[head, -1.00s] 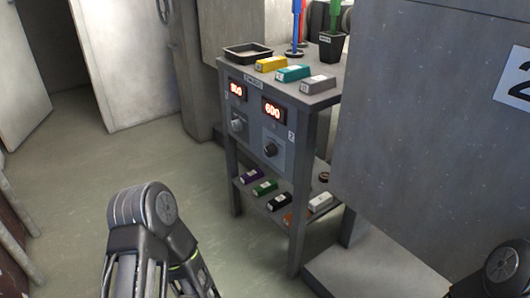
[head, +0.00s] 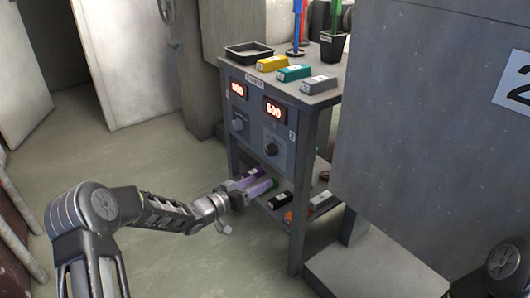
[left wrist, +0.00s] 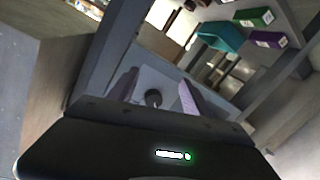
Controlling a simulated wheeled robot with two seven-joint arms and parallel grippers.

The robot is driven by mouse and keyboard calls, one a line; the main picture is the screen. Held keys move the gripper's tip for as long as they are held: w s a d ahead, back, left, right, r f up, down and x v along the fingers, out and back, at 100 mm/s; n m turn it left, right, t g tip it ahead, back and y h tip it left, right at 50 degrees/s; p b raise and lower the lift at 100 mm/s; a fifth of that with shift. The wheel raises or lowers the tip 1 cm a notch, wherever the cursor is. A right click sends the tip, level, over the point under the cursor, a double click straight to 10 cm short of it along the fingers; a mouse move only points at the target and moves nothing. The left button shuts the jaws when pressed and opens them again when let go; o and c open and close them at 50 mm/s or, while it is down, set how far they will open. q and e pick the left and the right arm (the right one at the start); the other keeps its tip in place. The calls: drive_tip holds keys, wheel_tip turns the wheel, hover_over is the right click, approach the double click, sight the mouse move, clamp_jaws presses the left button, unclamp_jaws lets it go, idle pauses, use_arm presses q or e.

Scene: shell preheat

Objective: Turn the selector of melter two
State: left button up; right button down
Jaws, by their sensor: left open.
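The grey panel marked 2 carries a dark round selector (head: 271,147) under a red display (head: 274,110) reading 600. A second selector (head: 238,122) sits on the panel to its left, under another lit display (head: 237,89). My left gripper (head: 260,182) is open and empty, in front of the stand, a little below the marked selector and apart from it. In the left wrist view, a dark round knob (left wrist: 153,97) on a grey plate shows between the two pale fingers; I cannot tell which selector it is. My right gripper is not in view.
The stand's top holds a black tray (head: 249,53) and yellow (head: 272,63), teal (head: 294,73) and grey (head: 319,83) bars. More bars, one black (head: 280,200), lie on the lower shelf behind the gripper. A large grey cabinet (head: 440,130) stands close right. The floor left is clear.

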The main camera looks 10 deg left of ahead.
sight(268, 151)
use_arm(q)
drive_tip(key=w+a+r+m+h, duration=0.1)
drive_tip(key=a+r+m+h, duration=0.1)
drive_tip(key=r, duration=0.4)
drive_tip(key=shift+a+r+m, duration=0.3)
drive_tip(key=shift+a+m, duration=0.1)
drive_tip(key=shift+a, duration=0.4)
drive_tip(key=shift+w, duration=0.1)
drive_tip(key=b+x, duration=0.2)
drive_tip(key=x, duration=0.5)
drive_tip(key=shift+f, duration=0.15)
drive_tip(key=shift+w+d, duration=0.25)
drive_tip(key=shift+w, duration=0.15)
clamp_jaws()
